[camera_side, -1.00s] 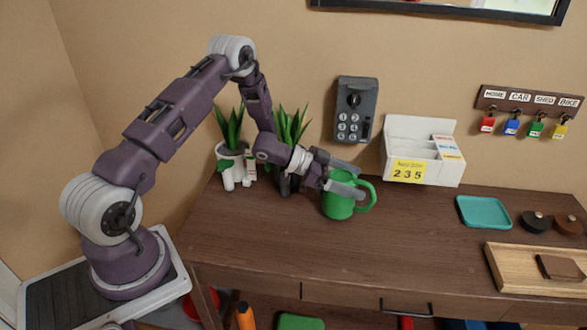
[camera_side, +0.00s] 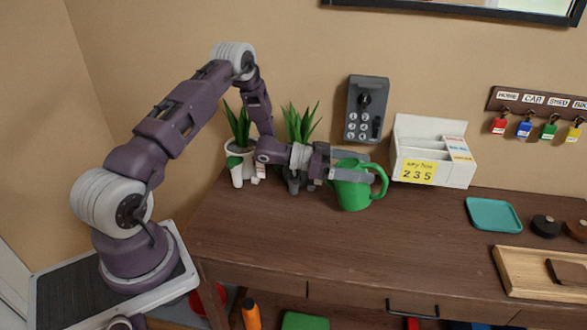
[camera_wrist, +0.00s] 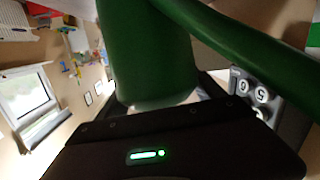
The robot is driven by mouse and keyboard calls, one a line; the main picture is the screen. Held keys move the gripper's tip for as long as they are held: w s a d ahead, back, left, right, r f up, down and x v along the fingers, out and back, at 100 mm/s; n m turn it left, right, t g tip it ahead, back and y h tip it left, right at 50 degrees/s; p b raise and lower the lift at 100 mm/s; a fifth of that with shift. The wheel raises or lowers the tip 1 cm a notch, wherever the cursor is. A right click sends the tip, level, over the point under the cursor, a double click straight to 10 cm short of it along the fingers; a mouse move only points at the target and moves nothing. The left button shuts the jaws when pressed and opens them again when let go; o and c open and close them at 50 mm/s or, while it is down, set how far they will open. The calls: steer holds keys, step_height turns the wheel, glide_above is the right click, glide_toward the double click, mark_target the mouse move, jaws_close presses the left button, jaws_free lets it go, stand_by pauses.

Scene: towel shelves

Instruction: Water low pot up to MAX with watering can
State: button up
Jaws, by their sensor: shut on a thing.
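My gripper (camera_side: 362,168) is shut on the green watering can (camera_side: 353,196), with its fingers across the upper body. The can looks upright, its handle to the right; I cannot tell whether its base touches the table. Its green surface fills the upper middle of the wrist view (camera_wrist: 150,55). Left of it stand a white pot (camera_side: 236,165) with a spiky green plant and a dark grey pot (camera_side: 293,184) with a similar plant. My wrist partly hides the grey pot. The MAX mark and water levels are too small to read.
A keypad box (camera_side: 367,108) hangs on the wall behind. A white sectioned box (camera_side: 462,174) with a yellow 235 label stands just right of the can. A teal tray (camera_side: 493,215) and wooden tray (camera_side: 510,285) lie farther right. The table's front middle (camera_side: 300,240) is clear.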

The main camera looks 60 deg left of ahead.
steer(key=shift+s+a+r, duration=0.1)
steer(key=shift+a+r, duration=0.05)
steer(key=shift+r, duration=0.6)
stand_by(0.3)
steer(key=shift+m+g+y, duration=0.6)
steer(key=shift+g+y, duration=0.3)
steer(key=f, duration=0.1)
steer(key=d+f, duration=0.1)
steer(key=f, duration=0.2)
steer(key=shift+w+d+f, duration=0.15)
steer(key=shift+w+f, duration=0.1)
steer(key=shift+w, duration=0.1)
steer(key=shift+s+f, duration=0.1)
steer(key=shift+f, duration=0.05)
steer(key=shift+y, duration=0.3)
steer(key=shift+f, duration=0.25)
steer(key=shift+a+r, duration=0.2)
